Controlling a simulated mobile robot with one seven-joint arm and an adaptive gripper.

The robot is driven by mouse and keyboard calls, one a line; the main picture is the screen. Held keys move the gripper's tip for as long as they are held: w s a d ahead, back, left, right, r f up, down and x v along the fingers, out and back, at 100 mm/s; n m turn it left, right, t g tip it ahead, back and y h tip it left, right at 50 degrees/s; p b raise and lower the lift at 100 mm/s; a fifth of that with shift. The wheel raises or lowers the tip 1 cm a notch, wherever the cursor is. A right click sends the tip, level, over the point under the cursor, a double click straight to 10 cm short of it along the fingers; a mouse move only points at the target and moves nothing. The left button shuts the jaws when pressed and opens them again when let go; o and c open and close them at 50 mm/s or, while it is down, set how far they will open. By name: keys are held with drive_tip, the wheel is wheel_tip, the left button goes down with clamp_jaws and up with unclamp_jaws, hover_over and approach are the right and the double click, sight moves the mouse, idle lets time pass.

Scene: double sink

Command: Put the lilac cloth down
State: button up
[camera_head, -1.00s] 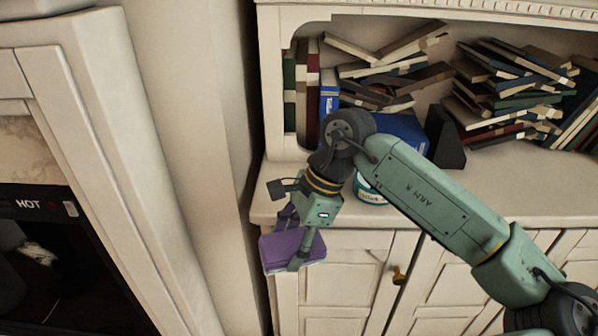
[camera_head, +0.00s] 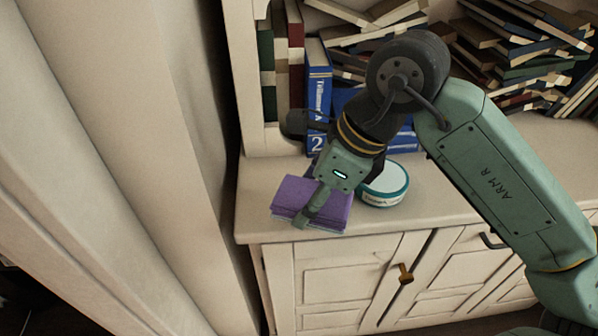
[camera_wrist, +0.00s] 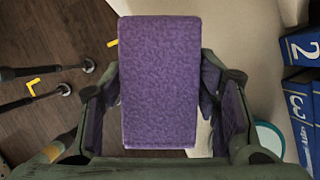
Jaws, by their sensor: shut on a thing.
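The lilac cloth (camera_head: 311,202) is a folded purple block with a pale bluish underside. It is near the front left edge of the cabinet top (camera_head: 450,170). My gripper (camera_head: 313,200) is shut on it, with a finger across its near side. In the wrist view the cloth (camera_wrist: 158,85) sits between both fingers of my gripper (camera_wrist: 160,110). It overlaps the cabinet's edge there, with the floor to the left. I cannot tell whether its underside touches the top.
A round white tub with a teal rim (camera_head: 384,184) stands just right of the cloth. Blue books (camera_head: 318,95) stand behind, below piles of books (camera_head: 510,45). A pale wall column (camera_head: 130,150) rises on the left. The cabinet top is clear toward the right.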

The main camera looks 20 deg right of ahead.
sight(299, 181)
drive_tip(key=w, duration=0.2)
drive_tip(key=w+p, duration=0.1)
drive_tip(key=w, duration=0.2)
drive_tip(key=w+d, duration=0.1)
drive_tip(key=w, duration=0.1)
drive_tip(key=shift+w+d+f+p, duration=0.1)
drive_tip(key=shift+w+f+p, duration=0.25)
wheel_tip(299, 181, down, 3)
drive_tip(key=shift+f+p, duration=0.2)
drive_tip(key=shift+p, duration=0.4)
drive_tip(key=shift+f, duration=0.1)
drive_tip(key=shift+f+b, duration=0.2)
drive_tip(key=shift+b, duration=0.2)
drive_tip(key=o, duration=1)
drive_tip(key=shift+r+p, duration=0.25)
drive_tip(key=shift+p, duration=0.05)
drive_tip(key=b+v, duration=0.2)
drive_tip(key=v, duration=1)
